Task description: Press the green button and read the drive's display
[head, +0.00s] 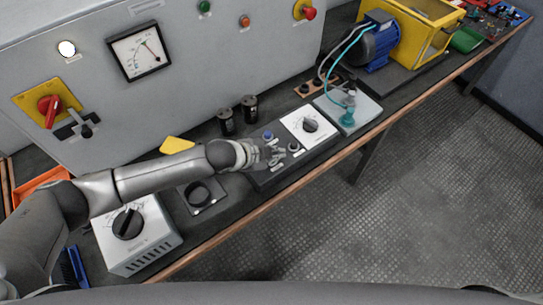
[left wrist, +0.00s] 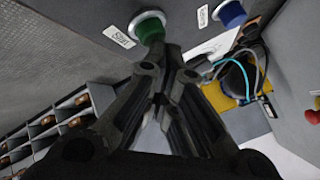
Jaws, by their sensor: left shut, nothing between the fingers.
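The green button (left wrist: 149,27), beside a "Start" label, is at the top of the left wrist view. My left gripper (left wrist: 161,68) is shut and empty, with its fingertips just below the button in that view; I cannot tell whether they touch. In the head view the left gripper (head: 277,155) is over the dark control panel (head: 268,179) and hides the green button there. A blue button (head: 268,135) is on the same panel and also shows in the left wrist view (left wrist: 230,13). I cannot make out a drive display. My right gripper is not in view.
A white dial plate (head: 298,121) is right of the gripper. Two black capacitors (head: 249,108) stand behind it. A grey dial box (head: 150,248) is at the bench's left end. The blue motor (head: 381,45) and yellow machine (head: 418,40) stand far right. The floor in front is clear.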

